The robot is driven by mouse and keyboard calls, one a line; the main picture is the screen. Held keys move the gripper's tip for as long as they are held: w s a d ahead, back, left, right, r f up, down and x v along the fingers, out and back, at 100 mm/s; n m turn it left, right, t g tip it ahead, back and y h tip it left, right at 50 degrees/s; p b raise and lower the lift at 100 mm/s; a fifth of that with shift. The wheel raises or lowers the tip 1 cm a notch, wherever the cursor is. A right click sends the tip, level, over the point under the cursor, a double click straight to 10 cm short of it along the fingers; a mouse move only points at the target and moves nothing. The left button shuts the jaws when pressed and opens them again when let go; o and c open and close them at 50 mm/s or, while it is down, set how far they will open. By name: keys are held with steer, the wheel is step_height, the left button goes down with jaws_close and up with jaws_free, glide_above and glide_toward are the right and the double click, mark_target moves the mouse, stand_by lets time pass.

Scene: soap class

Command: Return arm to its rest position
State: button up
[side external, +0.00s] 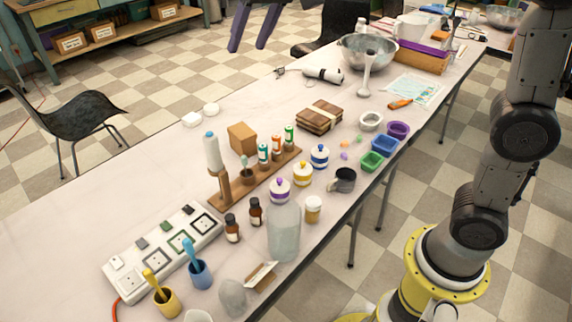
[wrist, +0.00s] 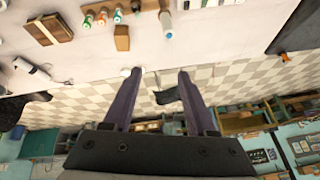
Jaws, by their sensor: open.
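My gripper (side external: 248,46) shows at the top of the side external view, with two purple fingers pointing down. It is raised beyond the far edge of the long white table (side external: 90,195). In the wrist view my gripper (wrist: 160,72) has its fingers spread apart with nothing between them. The fingers hang over the checkered floor (wrist: 225,85) past the table edge, touching nothing. The upper part of the gripper is cut off in the side external view. My grey arm links rise from a yellow base on the right, and their top is out of frame.
The table holds a wooden rack (side external: 255,179) of bottles, a power strip (side external: 160,251), a glass jar (side external: 284,232), a stack of brown bars (side external: 319,117) and a metal bowl (side external: 353,55). Dark chairs (side external: 70,117) stand beyond it. The table's far left edge is mostly clear.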

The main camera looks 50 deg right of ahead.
steer(key=s+d, duration=0.5)
steer(key=s, duration=0.6)
steer(key=s+d+f+n, duration=0.2)
steer(key=s+d+f, duration=0.1)
steer(key=s+f, duration=1)
steer(key=s, duration=0.3)
steer(key=shift+s+d+f+n+h, duration=0.15)
steer(key=shift+s+f+n+h, duration=0.15)
steer(key=shift+f, duration=0.05)
